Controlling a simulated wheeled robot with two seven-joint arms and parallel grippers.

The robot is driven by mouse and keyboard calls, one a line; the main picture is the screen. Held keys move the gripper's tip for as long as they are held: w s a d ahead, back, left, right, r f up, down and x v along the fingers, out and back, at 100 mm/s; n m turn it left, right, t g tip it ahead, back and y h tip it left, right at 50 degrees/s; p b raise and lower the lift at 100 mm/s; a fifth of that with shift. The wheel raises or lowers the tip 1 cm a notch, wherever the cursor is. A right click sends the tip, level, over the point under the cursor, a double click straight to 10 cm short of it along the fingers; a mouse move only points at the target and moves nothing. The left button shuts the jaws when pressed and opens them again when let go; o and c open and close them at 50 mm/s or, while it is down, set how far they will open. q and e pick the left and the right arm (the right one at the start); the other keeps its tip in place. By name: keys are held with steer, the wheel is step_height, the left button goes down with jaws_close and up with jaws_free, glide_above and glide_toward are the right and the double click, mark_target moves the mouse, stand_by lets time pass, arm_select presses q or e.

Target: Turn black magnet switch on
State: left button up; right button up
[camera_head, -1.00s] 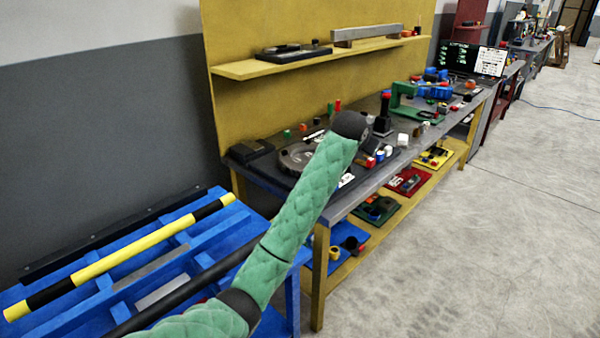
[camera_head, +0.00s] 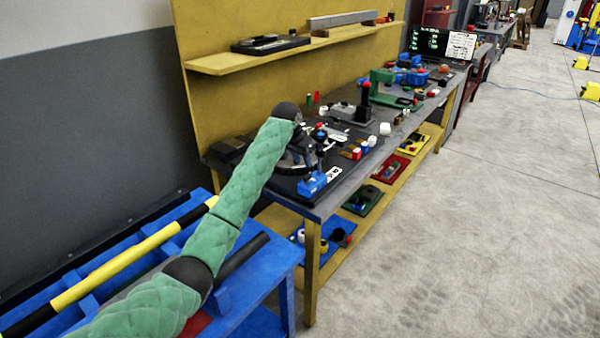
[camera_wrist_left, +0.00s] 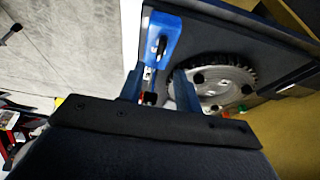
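A blue block (camera_wrist_left: 165,35) with a black part (camera_wrist_left: 161,46) on its face, possibly the black magnet switch, shows at the top of the left wrist view. In the head view a blue block (camera_head: 314,184) stands near the bench's front corner. My left gripper (camera_wrist_left: 158,77) points at the block with its two fingers apart. It looks empty; whether a finger touches anything is unclear. In the head view my green arm reaches over the bench, and its wrist partly hides the tools. A round toothed metal plate (camera_wrist_left: 226,78) lies beside the right finger. My right gripper is not in view.
The grey bench (camera_head: 333,202) carries several small parts and a red-topped black post (camera_head: 365,100) farther back. A yellow shelf (camera_head: 225,62) juts above it. A blue rack (camera_head: 265,262) stands in front left.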

mark_target(307, 174)
arm_select(q)
steer(key=shift+p+x, duration=1.4)
steer(key=shift+x, duration=2.6)
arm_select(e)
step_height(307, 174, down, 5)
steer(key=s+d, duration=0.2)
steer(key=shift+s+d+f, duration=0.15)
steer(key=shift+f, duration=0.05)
arm_select(q)
steer(key=shift+s+a, duration=0.1)
steer(key=shift+c, duration=0.2)
jaws_close()
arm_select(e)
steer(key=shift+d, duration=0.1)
